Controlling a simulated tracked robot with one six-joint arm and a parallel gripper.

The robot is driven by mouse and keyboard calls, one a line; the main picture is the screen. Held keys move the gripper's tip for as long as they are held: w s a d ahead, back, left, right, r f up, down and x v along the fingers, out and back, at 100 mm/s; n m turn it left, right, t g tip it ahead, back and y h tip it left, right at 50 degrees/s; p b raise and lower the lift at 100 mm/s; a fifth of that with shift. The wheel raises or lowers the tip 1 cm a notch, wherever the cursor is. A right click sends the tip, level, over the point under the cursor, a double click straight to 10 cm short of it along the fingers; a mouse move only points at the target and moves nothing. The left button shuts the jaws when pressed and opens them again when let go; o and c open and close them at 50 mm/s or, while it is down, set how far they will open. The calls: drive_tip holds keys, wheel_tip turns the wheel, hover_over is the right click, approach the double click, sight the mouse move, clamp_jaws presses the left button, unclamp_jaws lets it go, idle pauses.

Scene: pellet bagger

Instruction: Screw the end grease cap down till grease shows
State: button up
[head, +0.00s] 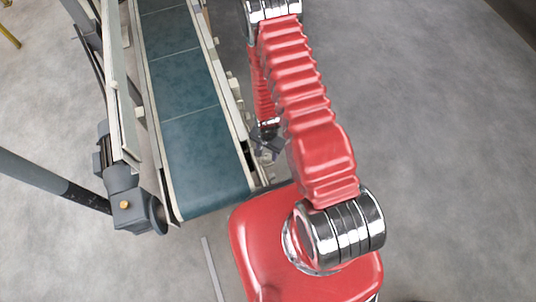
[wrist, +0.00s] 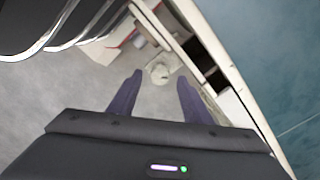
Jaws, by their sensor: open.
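A small pale round part, which looks like the grease cap (wrist: 160,72), shows in the wrist view beside the conveyor's side rail. It lies beyond and between the tips of my gripper (wrist: 159,80), whose two dark purple fingers are apart with nothing held. I cannot tell its distance from the fingertips, and no grease can be made out on it. In the head view my gripper (head: 264,146) is small and dark, low at the right side of the conveyor near its front end. The cap cannot be picked out clearly there.
The conveyor (head: 195,125) with a teal belt runs away from me on the left. A grey motor and gearbox (head: 127,205) sit at its front left. The floor (head: 440,130) on the right is clear.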

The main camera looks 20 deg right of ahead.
sight(267, 158)
drive_tip(key=shift+f, duration=1.3)
drive_tip(key=shift+c, duration=0.3)
drive_tip(key=c, duration=0.9)
drive_tip(key=shift+d, duration=0.2)
drive_tip(key=shift+c, duration=0.6)
drive_tip(key=shift+a, duration=0.1)
drive_tip(key=shift+a, duration=0.1)
drive_tip(key=shift+m, duration=0.4)
